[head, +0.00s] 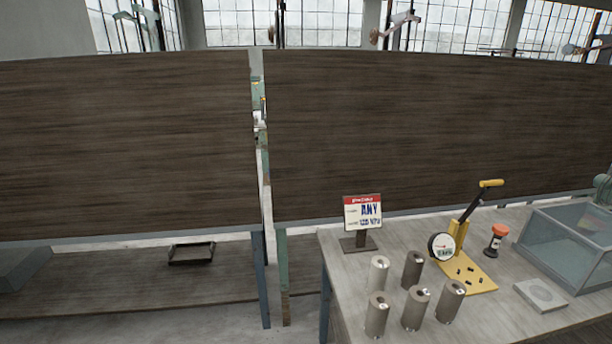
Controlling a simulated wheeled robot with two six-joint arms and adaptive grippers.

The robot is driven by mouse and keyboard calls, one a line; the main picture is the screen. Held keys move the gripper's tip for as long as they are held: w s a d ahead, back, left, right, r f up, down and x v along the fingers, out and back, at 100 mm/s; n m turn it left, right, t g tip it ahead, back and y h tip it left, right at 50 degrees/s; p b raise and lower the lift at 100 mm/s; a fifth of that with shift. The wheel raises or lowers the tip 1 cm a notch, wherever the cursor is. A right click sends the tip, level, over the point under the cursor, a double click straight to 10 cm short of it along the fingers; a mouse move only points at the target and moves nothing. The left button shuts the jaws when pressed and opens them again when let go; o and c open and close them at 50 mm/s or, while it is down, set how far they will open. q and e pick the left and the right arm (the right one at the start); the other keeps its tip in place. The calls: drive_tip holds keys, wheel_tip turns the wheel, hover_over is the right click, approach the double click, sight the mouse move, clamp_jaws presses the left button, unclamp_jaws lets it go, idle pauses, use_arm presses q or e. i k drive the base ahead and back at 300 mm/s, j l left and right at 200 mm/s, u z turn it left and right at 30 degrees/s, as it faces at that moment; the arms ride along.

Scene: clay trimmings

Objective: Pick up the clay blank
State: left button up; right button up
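Several grey-brown cylinders stand upright on the table (340,268) at the lower right, and they look like the blanks. The back left cylinder (378,274) is the lightest; beside it is the back right one (412,269). In front stand the left (377,314), middle (415,309) and right (449,301) ones. Their tops show a small light mark or hole. I cannot tell which one is the clay blank, or whether they are clay. Neither of my grippers shows in the head view.
A sign (362,213) stands behind the cylinders. To their right are a yellow lever press (470,270) with a round dial (441,246), an orange-topped bottle (496,240), a pale square block (540,295) and a glass-sided box (562,255). A dark tray (191,253) lies on a left surface.

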sight(454, 292)
drive_tip(key=z, duration=1.3)
drive_tip(key=i+l+u, duration=0.1)
drive_tip(key=l+u, duration=0.6)
drive_tip(key=l, duration=0.15)
